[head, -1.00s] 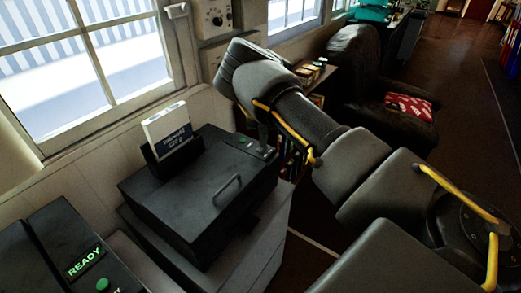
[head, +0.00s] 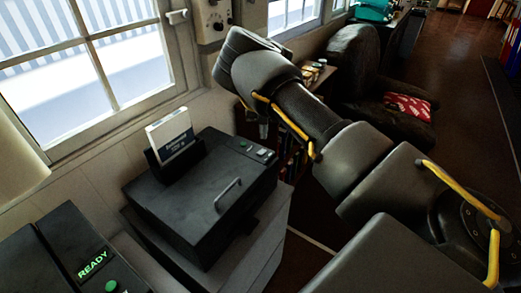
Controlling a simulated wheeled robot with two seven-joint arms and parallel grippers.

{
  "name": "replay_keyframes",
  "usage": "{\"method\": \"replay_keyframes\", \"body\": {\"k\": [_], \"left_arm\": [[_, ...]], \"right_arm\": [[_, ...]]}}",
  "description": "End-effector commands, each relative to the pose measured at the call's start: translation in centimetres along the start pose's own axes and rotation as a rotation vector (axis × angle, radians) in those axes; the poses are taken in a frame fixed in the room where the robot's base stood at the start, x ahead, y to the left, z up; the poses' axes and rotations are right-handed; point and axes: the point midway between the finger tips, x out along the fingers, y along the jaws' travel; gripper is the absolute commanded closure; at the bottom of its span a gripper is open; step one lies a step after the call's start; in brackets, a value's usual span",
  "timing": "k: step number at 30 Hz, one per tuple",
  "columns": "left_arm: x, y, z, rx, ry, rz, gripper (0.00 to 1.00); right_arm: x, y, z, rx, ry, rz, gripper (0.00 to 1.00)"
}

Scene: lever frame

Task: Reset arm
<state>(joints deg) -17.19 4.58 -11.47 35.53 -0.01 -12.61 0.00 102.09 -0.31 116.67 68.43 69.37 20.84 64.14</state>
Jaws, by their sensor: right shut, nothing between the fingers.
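My right arm reaches in from the right. Its right gripper (head: 264,130) points down just behind the buttons, partly hidden by my forearm. It appears apart from the buttons, and is shut and empty. My left gripper is out of view.
A card sign (head: 172,135) stands in a black holder on the box; its small text is unclear. A dark panel (head: 60,250) with a lit green READY display is at the lower left. A dark armchair (head: 365,85) with a red cushion stands behind my arm. Floor is clear at right.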

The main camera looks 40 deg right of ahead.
Motion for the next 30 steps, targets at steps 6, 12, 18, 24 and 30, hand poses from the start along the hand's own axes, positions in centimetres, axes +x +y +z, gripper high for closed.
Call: {"method": "replay_keyframes", "body": {"k": [6,12,18,24,30], "left_arm": [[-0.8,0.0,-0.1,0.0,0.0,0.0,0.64],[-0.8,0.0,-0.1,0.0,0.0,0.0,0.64],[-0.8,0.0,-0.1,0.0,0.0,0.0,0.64],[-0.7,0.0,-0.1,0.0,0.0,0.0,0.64],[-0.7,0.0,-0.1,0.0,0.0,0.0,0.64]], "right_arm": [[-1.3,0.0,0.0,0.0,-0.001,0.0,1.0],[-1.2,0.0,0.0,0.0,-0.001,0.0,1.0],[-1.2,0.0,0.0,0.0,-0.001,0.0,1.0],[0.1,-1.6,0.3,0.015,-0.009,-0.029,1.0],[5.7,-12.1,1.6,0.054,-0.099,-0.216,1.0]]}}
